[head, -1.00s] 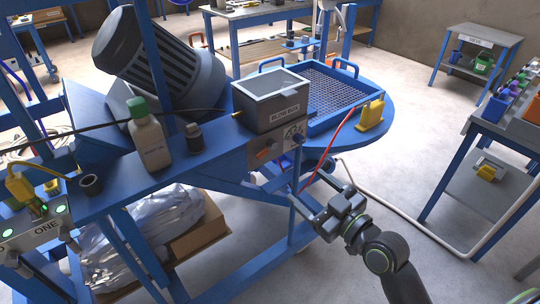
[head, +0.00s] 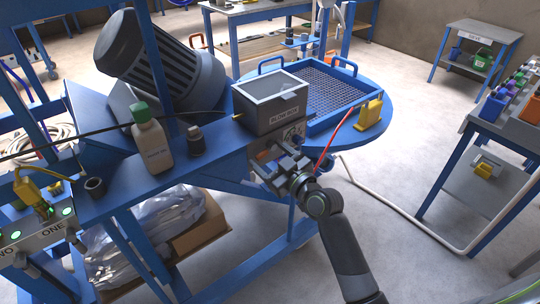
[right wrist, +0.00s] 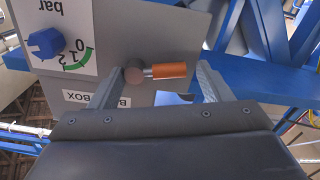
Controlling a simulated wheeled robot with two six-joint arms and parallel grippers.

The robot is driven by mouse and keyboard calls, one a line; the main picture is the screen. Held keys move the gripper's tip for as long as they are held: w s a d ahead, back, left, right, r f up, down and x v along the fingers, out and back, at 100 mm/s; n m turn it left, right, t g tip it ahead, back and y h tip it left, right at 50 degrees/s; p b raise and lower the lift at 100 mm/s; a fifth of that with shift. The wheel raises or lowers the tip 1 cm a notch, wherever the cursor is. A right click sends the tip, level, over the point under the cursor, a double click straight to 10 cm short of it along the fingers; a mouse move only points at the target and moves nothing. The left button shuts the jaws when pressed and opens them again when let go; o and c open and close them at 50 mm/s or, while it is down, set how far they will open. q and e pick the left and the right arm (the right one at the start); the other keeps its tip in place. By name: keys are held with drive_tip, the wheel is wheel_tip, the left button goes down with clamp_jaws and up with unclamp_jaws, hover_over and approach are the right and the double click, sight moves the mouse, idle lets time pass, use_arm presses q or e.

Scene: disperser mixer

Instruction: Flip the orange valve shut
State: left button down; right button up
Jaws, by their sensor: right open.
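The orange valve (right wrist: 168,71) is a short lever on a round brownish pivot, on the grey face of the blow box (right wrist: 155,25). In the right wrist view the lever lies level, pointing right from its pivot. My right gripper (right wrist: 157,86) is open, with one finger on each side of the lever and pivot; I see no clear contact. In the head view my right gripper (head: 280,165) is in front of the blow box (head: 270,118) and hides most of the valve. My left gripper is not in view.
A blue pressure knob (right wrist: 45,43) with a bar scale sits beside the valve. A white bottle (head: 151,140) and a dark fitting (head: 195,140) stand on the blue beam. A red hose (head: 327,150) runs close right of my gripper. A mesh tray (head: 335,92) lies behind.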

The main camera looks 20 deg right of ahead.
drive_tip(key=c, duration=1)
drive_tip(key=shift+r+m+p, duration=0.25)
drive_tip(key=shift+m+p, duration=0.15)
drive_tip(key=shift+m, duration=0.3)
drive_tip(key=shift+r+m, duration=0.1)
drive_tip(key=shift+m, duration=0.7)
drive_tip(key=o, duration=1)
drive_tip(key=b+v, duration=0.2)
drive_tip(key=v, duration=1.5)
drive_tip(key=shift+s, duration=0.2)
